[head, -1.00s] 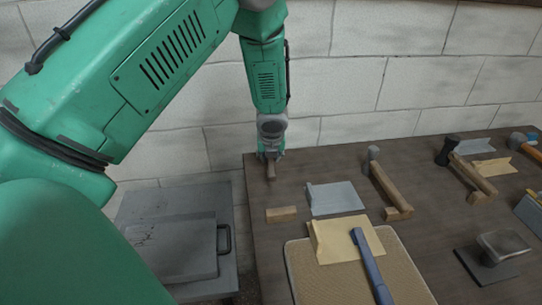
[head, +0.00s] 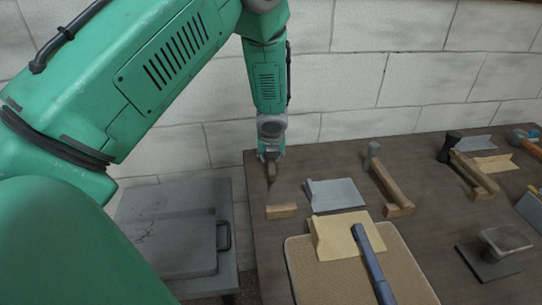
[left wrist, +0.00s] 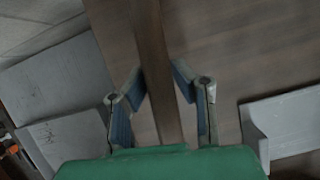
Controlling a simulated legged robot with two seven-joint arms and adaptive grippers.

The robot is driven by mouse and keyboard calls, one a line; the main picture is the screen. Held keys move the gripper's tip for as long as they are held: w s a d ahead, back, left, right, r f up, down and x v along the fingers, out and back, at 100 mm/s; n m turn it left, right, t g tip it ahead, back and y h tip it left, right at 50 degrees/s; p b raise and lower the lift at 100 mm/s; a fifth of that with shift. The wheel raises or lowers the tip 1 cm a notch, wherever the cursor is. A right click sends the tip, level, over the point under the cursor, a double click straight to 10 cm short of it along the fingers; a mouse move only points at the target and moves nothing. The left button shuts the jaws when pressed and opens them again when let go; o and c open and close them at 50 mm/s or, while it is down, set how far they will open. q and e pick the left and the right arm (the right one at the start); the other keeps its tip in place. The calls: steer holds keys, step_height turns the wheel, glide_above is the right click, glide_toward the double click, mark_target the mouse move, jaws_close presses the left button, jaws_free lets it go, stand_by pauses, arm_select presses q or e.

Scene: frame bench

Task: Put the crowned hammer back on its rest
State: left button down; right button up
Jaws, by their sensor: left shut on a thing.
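My left gripper (head: 271,156) is at the far left of the bench, near the wall. It is shut on a brown wooden handle, which shows below the fingers in the head view (head: 271,173). In the left wrist view the handle (left wrist: 156,65) runs between the two fingers (left wrist: 160,95) and out of the top of the picture. The held tool's head is not clear in either view, so I cannot tell if it is the crowned hammer. A small wooden block (head: 281,211) lies just in front of the gripper, apart from it. My right gripper is not in view.
Right of the gripper are a grey bracket plate (head: 336,196) and a wooden-handled hammer (head: 387,181). A black-headed hammer (head: 449,147) lies farther right. A blue-handled tool (head: 370,262) lies across a yellow plate (head: 335,238) on a tan mat (head: 307,278). A grey cabinet (head: 180,245) stands left.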

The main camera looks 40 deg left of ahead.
arm_select(q)
steer(key=shift+f+b, duration=0.4)
steer(key=shift+f, duration=0.25)
steer(key=c, duration=1.3)
jaws_free()
steer(key=shift+r, duration=0.1)
steer(key=v, duration=1.1)
steer(key=shift+d+r, duration=0.15)
steer(key=shift+r, duration=0.2)
steer(key=shift+s+f, duration=0.1)
